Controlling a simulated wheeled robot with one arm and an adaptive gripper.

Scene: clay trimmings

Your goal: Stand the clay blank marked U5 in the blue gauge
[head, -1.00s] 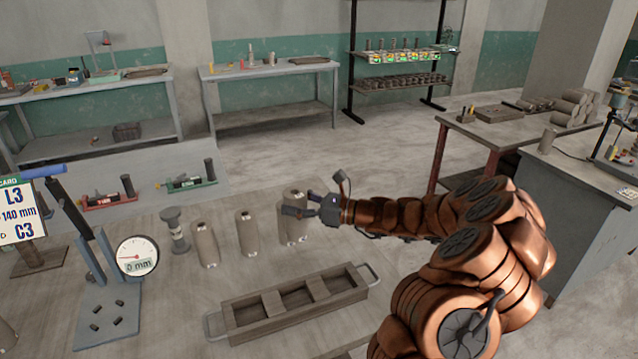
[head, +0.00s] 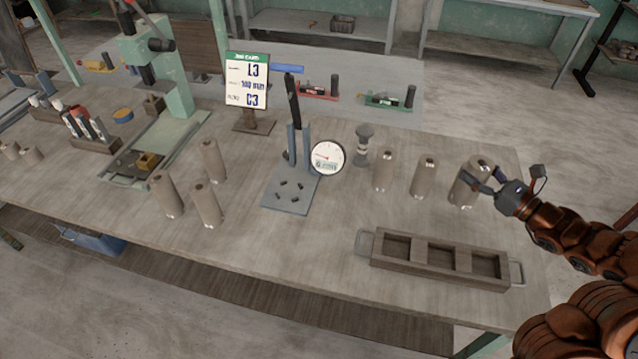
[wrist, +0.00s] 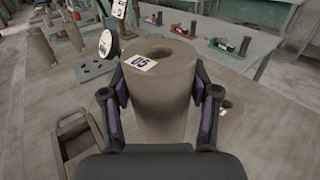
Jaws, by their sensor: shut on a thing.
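A tall grey-brown clay blank (head: 468,187) with a hole in its top is at the right of the row on the bench. In the wrist view the blank (wrist: 158,95) fills the middle, and its white label looks like U5. My gripper (head: 482,178) is shut on its sides, a finger on each side. The blank is upright; I cannot tell whether its base touches the bench. The blue gauge (head: 290,192) stands left of it, with a flat base plate, an upright lever and a round dial (head: 327,157). No blank stands on its plate.
Two other blanks (head: 384,171) (head: 424,179) and a grey spool-shaped piece (head: 363,146) stand between gauge and gripper. A wooden three-compartment tray (head: 440,258) lies in front, empty. Several blanks (head: 206,203) stand left of the gauge.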

